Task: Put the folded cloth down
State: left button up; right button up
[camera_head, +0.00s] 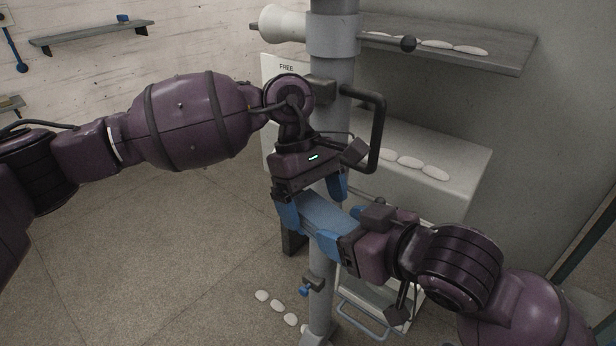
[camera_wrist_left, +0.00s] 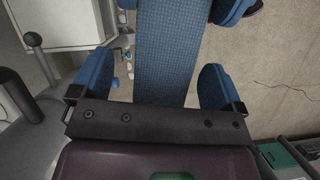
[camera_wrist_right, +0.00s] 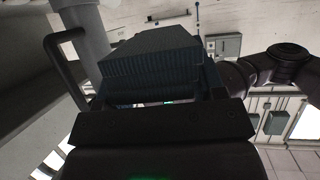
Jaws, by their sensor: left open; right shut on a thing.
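The folded cloth (camera_head: 328,214) is a blue, ribbed flat band held in the air in front of the grey column. My right gripper (camera_head: 343,232) is shut on its near right end. My left gripper (camera_head: 311,203) is open above the cloth's far left end, with one blue finger on either side. In the left wrist view the cloth (camera_wrist_left: 170,60) runs between the open fingers, with a gap to each; whether anything touches is unclear. In the right wrist view the cloth (camera_wrist_right: 155,62) looks dark and thick above the jaw, and it hides much of the fingers.
The grey column (camera_head: 331,75) stands close behind both grippers, with a black loop handle (camera_head: 377,130) beside my left wrist. A grey shelf (camera_head: 510,55) and a white cabinet (camera_head: 455,165) hold white oval pieces. More ovals (camera_head: 276,306) lie on the floor. Open floor is at left.

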pick_arm(q)
jog(key=shift+s+d+f, duration=0.15)
jog(key=shift+s+f, duration=0.05)
jog(key=shift+f, duration=0.4)
jog(key=shift+c, duration=0.2)
jog(key=c, duration=0.9)
jog(key=shift+c, duration=0.3)
pick_arm(e)
jog(key=o, duration=1)
